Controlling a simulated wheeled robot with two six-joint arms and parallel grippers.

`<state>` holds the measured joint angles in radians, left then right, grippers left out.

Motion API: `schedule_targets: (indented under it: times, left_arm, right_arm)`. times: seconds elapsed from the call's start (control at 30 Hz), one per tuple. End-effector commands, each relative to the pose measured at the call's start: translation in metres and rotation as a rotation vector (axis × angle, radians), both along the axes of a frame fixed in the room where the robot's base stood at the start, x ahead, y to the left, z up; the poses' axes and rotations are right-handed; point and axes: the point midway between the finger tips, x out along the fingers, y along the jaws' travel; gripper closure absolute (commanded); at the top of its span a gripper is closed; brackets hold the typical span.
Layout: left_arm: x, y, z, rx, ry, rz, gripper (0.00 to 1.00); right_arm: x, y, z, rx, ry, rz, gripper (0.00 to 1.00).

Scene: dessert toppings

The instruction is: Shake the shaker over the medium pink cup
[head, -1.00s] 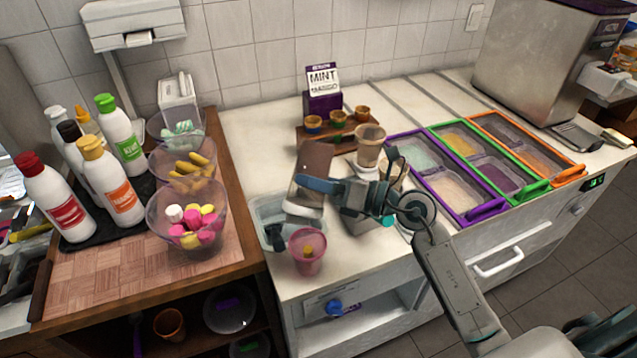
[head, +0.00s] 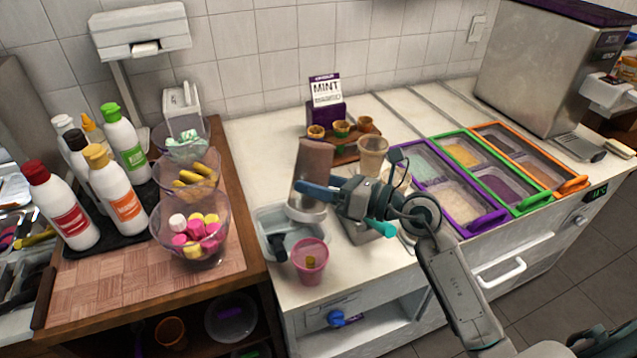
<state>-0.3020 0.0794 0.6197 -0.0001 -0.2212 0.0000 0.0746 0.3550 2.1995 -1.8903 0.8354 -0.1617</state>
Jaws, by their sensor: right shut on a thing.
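The pink cup (head: 311,263) stands upright on the white counter near its front edge, with something small and yellowish inside. My right gripper (head: 318,190) is shut on the shaker (head: 313,165), a brownish container with a pale metallic end pointing down. The shaker is tilted slightly and held above and behind the pink cup, apart from it. Its lower end is over the clear tub beside the cup. My left gripper is not in view.
A clear tub (head: 268,218) sits just behind and left of the pink cup. A beige cup (head: 372,155) and a wooden holder with small cups (head: 341,148) stand behind. Framed topping trays (head: 483,222) lie right. Bowls of sweets (head: 163,225) and bottles (head: 65,215) stand left.

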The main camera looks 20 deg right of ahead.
Motion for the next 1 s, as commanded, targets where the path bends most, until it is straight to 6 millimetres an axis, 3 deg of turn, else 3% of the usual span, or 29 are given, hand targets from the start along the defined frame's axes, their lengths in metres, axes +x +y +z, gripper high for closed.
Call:
schedule_targets:
  times: [0.43,0.5,1.0]
  left_arm:
    - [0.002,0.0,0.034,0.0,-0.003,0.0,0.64]
    - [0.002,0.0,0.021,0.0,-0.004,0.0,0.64]
    - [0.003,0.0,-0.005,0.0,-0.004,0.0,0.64]
  right_arm:
    - [0.0,0.0,0.036,0.001,-0.001,0.0,0.69]
    - [0.0,0.0,0.022,0.001,-0.001,0.0,0.69]
    - [0.0,0.0,-0.013,0.001,-0.001,0.0,0.69]
